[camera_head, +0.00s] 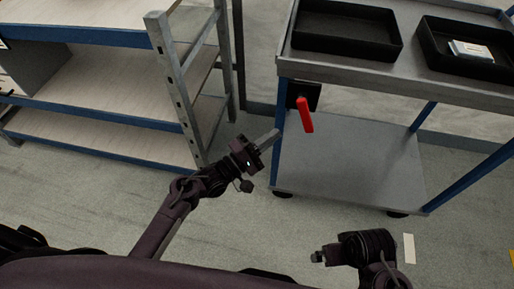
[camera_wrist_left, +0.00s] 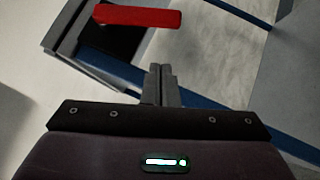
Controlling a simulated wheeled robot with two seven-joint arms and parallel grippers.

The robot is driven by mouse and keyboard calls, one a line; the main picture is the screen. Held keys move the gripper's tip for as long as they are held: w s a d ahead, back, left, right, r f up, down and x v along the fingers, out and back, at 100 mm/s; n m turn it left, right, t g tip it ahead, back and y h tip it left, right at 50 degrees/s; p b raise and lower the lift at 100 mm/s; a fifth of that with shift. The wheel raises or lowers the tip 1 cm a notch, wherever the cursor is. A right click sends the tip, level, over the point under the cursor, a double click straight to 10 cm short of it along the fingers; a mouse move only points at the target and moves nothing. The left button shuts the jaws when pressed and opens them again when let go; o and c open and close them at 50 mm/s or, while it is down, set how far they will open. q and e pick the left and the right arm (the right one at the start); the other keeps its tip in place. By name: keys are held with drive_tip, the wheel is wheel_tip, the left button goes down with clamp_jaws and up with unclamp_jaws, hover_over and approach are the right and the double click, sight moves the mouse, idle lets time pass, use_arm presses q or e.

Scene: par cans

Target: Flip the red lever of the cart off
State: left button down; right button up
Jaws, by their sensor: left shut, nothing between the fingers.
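The red lever (camera_head: 305,115) is on a black plate (camera_head: 304,95) at the upper left corner post of the cart (camera_head: 340,76). In the head view it hangs down, tilted slightly to the right at its lower end. My left gripper (camera_head: 275,135) is shut and empty, a little left of and below the lever, and apart from it. In the left wrist view the lever (camera_wrist_left: 138,16) lies across the top, beyond the shut fingertips (camera_wrist_left: 161,70). My right gripper (camera_head: 318,256) is low in the head view, far from the lever; its fingers are not clear.
The cart's top holds two black trays (camera_head: 398,42), the right one with a small pale box (camera_head: 470,50). Its lower shelf (camera_head: 350,165) is bare. A shelf rack (camera_head: 178,85) stands at the left. Open floor (camera_head: 240,225) lies in front of the cart.

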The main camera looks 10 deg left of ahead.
sight(306, 114)
use_arm(q)
drive_tip(key=shift+w+d+r, duration=0.25)
drive_tip(key=shift+d+r, duration=0.05)
drive_tip(key=shift+d, duration=0.55)
drive_tip(key=shift+w+d+r, duration=0.25)
drive_tip(key=shift+d+r, duration=0.1)
drive_tip(key=shift+d, duration=0.5)
drive_tip(key=shift+w+d+r, duration=0.25)
drive_tip(key=shift+d+r, duration=0.05)
drive_tip(key=shift+d, duration=0.55)
use_arm(e)
drive_tip(key=shift+s+a+f, duration=0.15)
drive_tip(key=shift+a+f, duration=0.05)
drive_tip(key=shift+a, duration=0.2)
drive_tip(key=shift+d+r, duration=0.1)
